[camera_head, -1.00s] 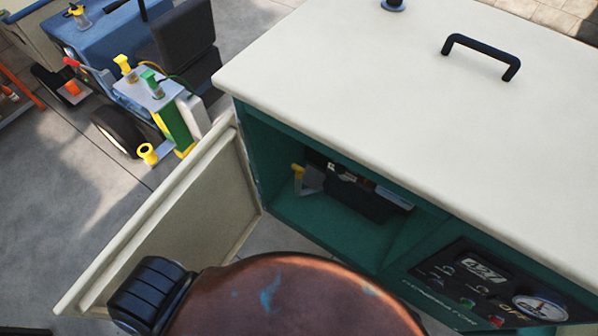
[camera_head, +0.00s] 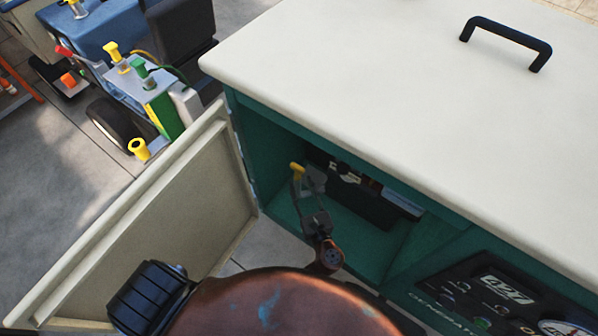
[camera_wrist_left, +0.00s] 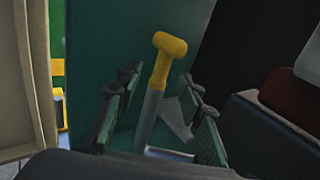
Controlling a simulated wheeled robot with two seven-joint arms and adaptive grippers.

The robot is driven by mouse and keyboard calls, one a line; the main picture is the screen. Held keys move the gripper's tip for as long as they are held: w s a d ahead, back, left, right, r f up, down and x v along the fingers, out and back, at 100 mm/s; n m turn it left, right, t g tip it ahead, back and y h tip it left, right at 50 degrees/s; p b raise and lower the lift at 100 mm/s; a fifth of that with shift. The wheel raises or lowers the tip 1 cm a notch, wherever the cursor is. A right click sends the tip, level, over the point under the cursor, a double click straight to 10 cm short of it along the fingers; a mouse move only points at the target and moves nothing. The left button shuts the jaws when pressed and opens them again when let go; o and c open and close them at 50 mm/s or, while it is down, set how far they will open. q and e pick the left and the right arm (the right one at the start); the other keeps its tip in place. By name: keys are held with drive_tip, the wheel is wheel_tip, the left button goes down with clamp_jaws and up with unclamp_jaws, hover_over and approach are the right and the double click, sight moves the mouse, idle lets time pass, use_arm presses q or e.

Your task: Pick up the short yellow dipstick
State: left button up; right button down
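The short yellow dipstick (camera_head: 297,168) stands inside the open green generator compartment, near its left wall. Its yellow T-shaped handle is on top, and in the left wrist view (camera_wrist_left: 170,47) a grey shaft runs down from it, slightly tilted. My left gripper (camera_head: 311,188) reaches into the compartment just below the handle. In the left wrist view its green-padded fingers (camera_wrist_left: 158,88) are apart, one on each side of the shaft, with gaps showing. The shaft's lower end is partly hidden. My right gripper is not in view.
A cream door (camera_head: 150,215) stands open on the left of the compartment. The cream generator lid (camera_head: 390,80) overhangs above. A dark engine block (camera_head: 355,195) sits right of the dipstick. A cart (camera_head: 145,85) with yellow and green handles stands at the back left.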

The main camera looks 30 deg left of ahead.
sight(298, 177)
use_arm(q)
drive_tip(key=shift+b+x, duration=0.65)
drive_tip(key=shift+x, duration=2.05)
drive_tip(key=shift+d+f, duration=0.1)
drive_tip(key=shift+f, duration=0.05)
clamp_jaws()
